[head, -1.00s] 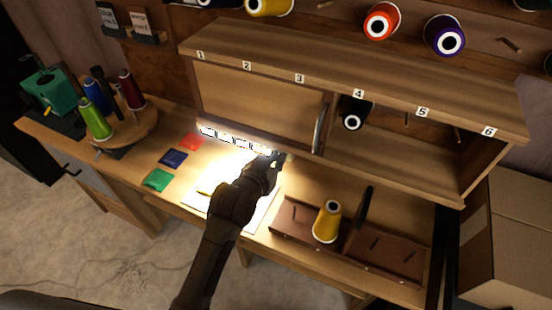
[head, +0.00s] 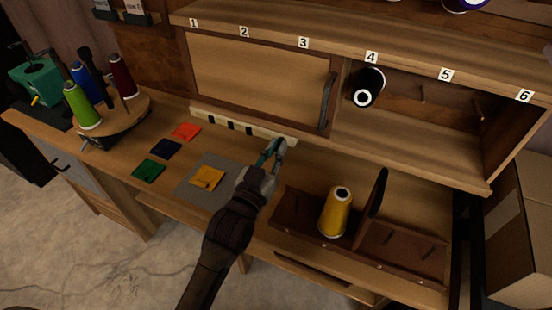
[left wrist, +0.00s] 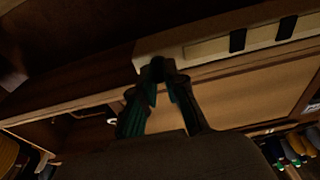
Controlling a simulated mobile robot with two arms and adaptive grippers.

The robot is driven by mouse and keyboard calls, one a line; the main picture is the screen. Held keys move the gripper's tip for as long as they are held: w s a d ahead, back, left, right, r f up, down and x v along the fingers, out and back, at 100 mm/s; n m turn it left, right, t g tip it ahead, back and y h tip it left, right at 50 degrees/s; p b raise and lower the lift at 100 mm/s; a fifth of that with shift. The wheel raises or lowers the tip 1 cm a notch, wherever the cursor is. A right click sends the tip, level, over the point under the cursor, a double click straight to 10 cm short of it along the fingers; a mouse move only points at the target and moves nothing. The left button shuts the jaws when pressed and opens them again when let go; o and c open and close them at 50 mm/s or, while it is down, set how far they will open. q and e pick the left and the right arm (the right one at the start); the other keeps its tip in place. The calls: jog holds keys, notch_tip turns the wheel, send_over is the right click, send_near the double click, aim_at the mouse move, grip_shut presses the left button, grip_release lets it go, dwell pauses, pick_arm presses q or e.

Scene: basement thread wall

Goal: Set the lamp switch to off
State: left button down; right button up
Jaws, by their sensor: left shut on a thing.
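The lamp (head: 222,121) is a cream strip with black bands under the closed part of the cabinet, and it is unlit. It also shows upside down in the left wrist view (left wrist: 205,47). My left gripper (head: 276,147) is at the lamp's right end in the head view. In the left wrist view its fingertips (left wrist: 158,74) close around a small dark piece at the lamp's end, which looks like the lamp switch. The fingers mostly hide the switch, so its exact position cannot be read. My right gripper is not in view.
A numbered cabinet (head: 270,30) hangs over the bench, its right part open with a black spool (head: 369,82). A brown rack (head: 292,212) with a yellow spool (head: 336,212) stands right of my left arm. Colored patches and a grey mat (head: 196,188) lie left.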

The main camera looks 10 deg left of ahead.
pick_arm(q)
jog(key=shift+f+t+b, duration=0.3)
jog(key=shift+t+b, duration=0.3)
jog(key=shift+b, duration=0.2)
jog(key=c, duration=1.2)
grip_release()
jog(key=shift+r, duration=0.1)
jog(key=v, duration=1.2)
jog(key=shift+a, duration=0.15)
